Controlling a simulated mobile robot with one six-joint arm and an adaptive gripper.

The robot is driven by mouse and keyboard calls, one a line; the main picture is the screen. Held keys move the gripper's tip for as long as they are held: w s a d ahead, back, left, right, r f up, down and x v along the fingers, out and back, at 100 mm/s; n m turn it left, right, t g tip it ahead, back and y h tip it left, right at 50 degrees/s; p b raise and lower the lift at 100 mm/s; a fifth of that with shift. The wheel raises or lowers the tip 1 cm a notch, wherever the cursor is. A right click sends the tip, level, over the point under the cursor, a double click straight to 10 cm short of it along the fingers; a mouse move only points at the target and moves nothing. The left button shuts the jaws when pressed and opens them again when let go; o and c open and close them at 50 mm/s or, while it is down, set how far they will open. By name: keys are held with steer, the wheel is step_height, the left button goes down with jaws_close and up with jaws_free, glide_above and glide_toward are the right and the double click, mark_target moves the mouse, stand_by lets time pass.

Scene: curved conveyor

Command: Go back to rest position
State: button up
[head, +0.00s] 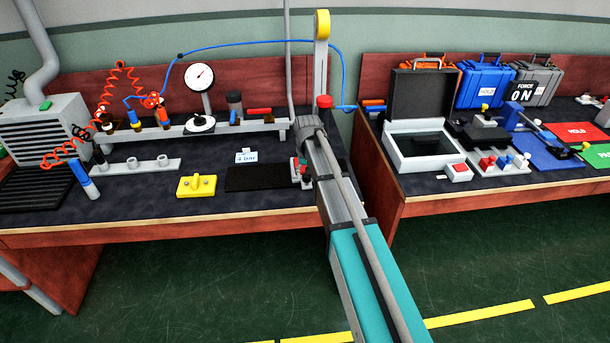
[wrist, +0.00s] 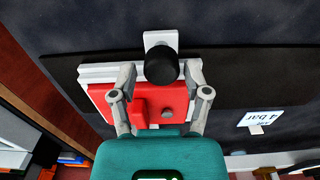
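In the wrist view my gripper (wrist: 161,72) has its two grey fingers spread over a red block on a white base. A black round knob (wrist: 162,67) stands between the fingertips, with a gap on each side. The red block (wrist: 150,102) lies below and between the fingers; I cannot tell whether they touch it. In the head view my arm reaches across to the right end of the left bench, and my gripper is mostly hidden. The red and white device (head: 301,170) shows just left of the arm there.
A black mat (head: 262,178) and small sign (head: 246,156) lie beside the device. A yellow block (head: 197,186), dial gauge (head: 200,77) and blue hose stand on the left bench (head: 130,212). The right bench holds an open case (head: 424,97). Green floor (head: 490,270) is clear in front.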

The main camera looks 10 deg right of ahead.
steer(key=shift+o, duration=0.3)
steer(key=shift+s, duration=0.15)
steer(key=s+d+r+p, duration=0.2)
steer(key=s+r+p, duration=0.1)
steer(key=s, duration=0.5)
steer(key=s+d+r+p, duration=0.2)
steer(key=s+r+p, duration=0.2)
steer(key=s, duration=0.4)
steer(key=s+d+r+p, duration=0.2)
steer(key=s+r+p, duration=0.1)
steer(key=s, duration=0.6)
steer(key=shift+d+r, duration=0.25)
steer(key=shift+d, duration=0.05)
